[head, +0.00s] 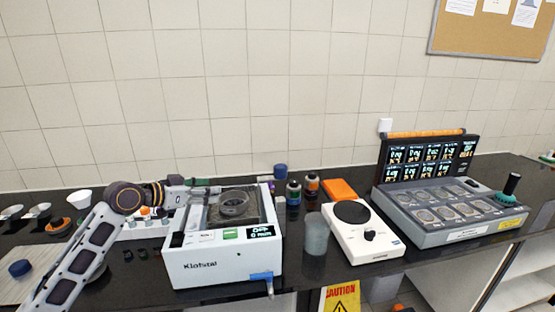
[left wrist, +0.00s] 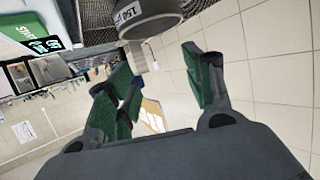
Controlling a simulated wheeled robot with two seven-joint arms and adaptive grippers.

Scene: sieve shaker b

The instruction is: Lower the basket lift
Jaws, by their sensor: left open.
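A white bench machine (head: 222,265) marked "Klotstal" has an open well in its top, with a dark round sieve (head: 234,203) in it. Near the top of the left wrist view is a sieve labelled "150" (left wrist: 150,22). A blue lever-like part (head: 262,276) sticks out low at the machine's front right. My left gripper (head: 205,189) is at the machine's back left, by the well. In the left wrist view its green-padded fingers (left wrist: 162,64) are apart with nothing between them. Whether the gripper touches the machine cannot be told. My right gripper is not in view.
Right of the machine stand a grey translucent cup (head: 315,236), a white hotplate-like device (head: 362,243) and small bottles (head: 293,192). A grey console (head: 450,219) with several round wells is further right. A yellow caution sign (head: 341,298) stands below the counter front.

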